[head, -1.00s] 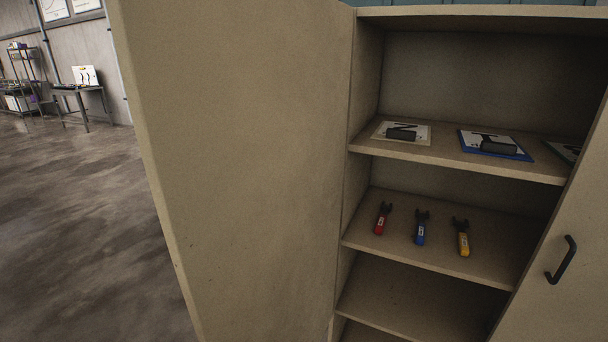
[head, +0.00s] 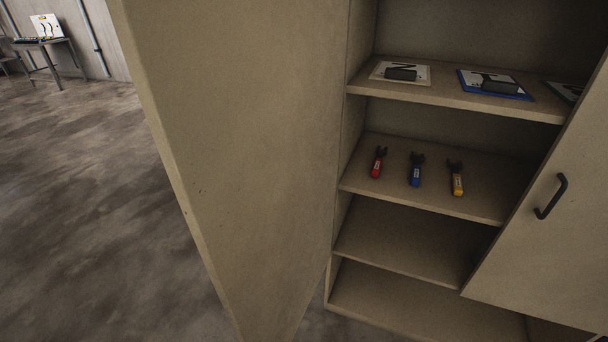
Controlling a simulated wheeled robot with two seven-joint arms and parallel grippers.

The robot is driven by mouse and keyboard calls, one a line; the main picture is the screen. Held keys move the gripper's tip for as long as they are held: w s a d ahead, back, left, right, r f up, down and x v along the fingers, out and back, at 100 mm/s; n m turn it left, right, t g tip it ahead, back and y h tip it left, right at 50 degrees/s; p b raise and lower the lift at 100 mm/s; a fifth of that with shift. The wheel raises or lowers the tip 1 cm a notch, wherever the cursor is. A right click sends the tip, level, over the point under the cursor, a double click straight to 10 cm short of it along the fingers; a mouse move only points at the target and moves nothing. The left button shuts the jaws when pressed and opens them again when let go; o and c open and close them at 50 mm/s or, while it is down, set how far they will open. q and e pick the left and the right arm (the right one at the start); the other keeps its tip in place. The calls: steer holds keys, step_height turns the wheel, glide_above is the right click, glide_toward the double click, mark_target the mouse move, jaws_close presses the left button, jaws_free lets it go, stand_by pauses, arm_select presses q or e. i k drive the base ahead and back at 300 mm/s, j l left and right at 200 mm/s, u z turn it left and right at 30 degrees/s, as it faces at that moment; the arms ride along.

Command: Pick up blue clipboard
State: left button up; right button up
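The blue clipboard (head: 470,76) lies flat on the upper shelf of an open cabinet, with a white sheet and a dark block-like item on it. To its left on the same shelf lies a beige clipboard (head: 381,74), also with a sheet and a dark item. To its right a green-edged clipboard (head: 562,92) is partly hidden by the right cabinet door. Neither of my grippers shows in the head view.
The left cabinet door (head: 235,130) stands open toward me; the right door (head: 545,240) has a dark handle (head: 551,197). Red (head: 377,168), blue (head: 416,175) and yellow (head: 457,183) tools lie on the middle shelf. Lower shelves look empty. Open floor (head: 90,210) lies left.

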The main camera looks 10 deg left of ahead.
mark_target(476, 82)
steer(key=j+z, duration=0.35)
steer(key=j, duration=0.2)
steer(key=j+z, duration=0.35)
steer(key=j, duration=0.25)
steer(key=j+z, duration=0.35)
steer(key=j, duration=0.2)
steer(key=k+l+z, duration=0.1)
steer(key=l, duration=0.15)
steer(key=l+z, duration=0.3)
steer(key=i+l+z, duration=0.15)
steer(key=l+z, duration=0.15)
steer(key=i+l+z, duration=0.15)
steer(key=l+z, duration=0.2)
steer(key=i+u, duration=0.2)
steer(key=u, duration=0.2)
steer(key=i+u, duration=0.45)
steer(key=u, duration=0.3)
steer(key=i+u, duration=0.2)
steer(key=i, duration=0.25)
steer(key=i+l+u, duration=0.2)
steer(key=i, duration=0.25)
steer(key=j, duration=0.1)
